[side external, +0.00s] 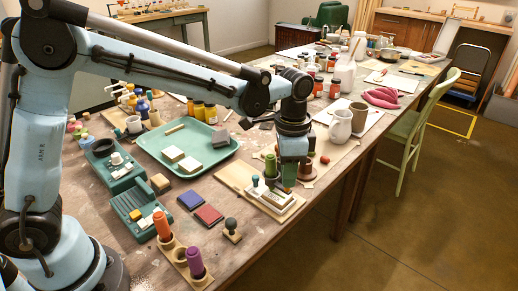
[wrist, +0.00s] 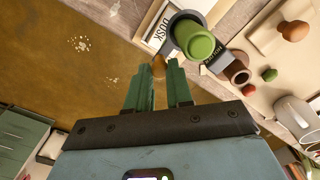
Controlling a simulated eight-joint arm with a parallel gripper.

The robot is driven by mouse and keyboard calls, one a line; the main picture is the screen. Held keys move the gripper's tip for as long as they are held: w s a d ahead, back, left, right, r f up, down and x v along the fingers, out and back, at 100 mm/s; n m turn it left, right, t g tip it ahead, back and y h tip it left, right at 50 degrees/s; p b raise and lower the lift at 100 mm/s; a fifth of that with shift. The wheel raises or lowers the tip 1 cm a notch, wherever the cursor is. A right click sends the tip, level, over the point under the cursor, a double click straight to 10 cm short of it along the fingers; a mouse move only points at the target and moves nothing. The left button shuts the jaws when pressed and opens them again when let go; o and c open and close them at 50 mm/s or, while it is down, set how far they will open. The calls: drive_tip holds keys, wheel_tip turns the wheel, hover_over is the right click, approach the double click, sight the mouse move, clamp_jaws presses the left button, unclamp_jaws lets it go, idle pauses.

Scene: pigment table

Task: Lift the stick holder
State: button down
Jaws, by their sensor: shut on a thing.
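A green stick stands in a round grey holder (wrist: 169,45) with a lettered tab, just beyond my fingertips in the wrist view. The green stick (side external: 270,165) also shows in the side view, beside my gripper (side external: 288,184). Another wooden stick holder (side external: 181,255), with an orange and a purple stick, stands at the front of the table.
A white lettered box (wrist: 152,25) lies close beside the grey holder. A red-brown spool (side external: 305,171) stands right of my gripper. A green tray (side external: 214,158), ink pads (side external: 208,215) and a stamp (side external: 232,229) lie to the left. The table's right edge is near.

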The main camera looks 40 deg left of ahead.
drive_tip(key=shift+r, duration=0.1)
drive_tip(key=c, duration=1.3)
unclamp_jaws()
wheel_tip(320, 180, up, 12)
drive_tip(key=s+a+f+n+t, duration=0.7)
drive_tip(key=s+a+n, duration=0.2)
drive_tip(key=s+a, duration=0.3)
drive_tip(key=shift+s+a+f, duration=0.15)
drive_tip(key=shift+s+a, duration=0.25)
drive_tip(key=shift+s, duration=0.15)
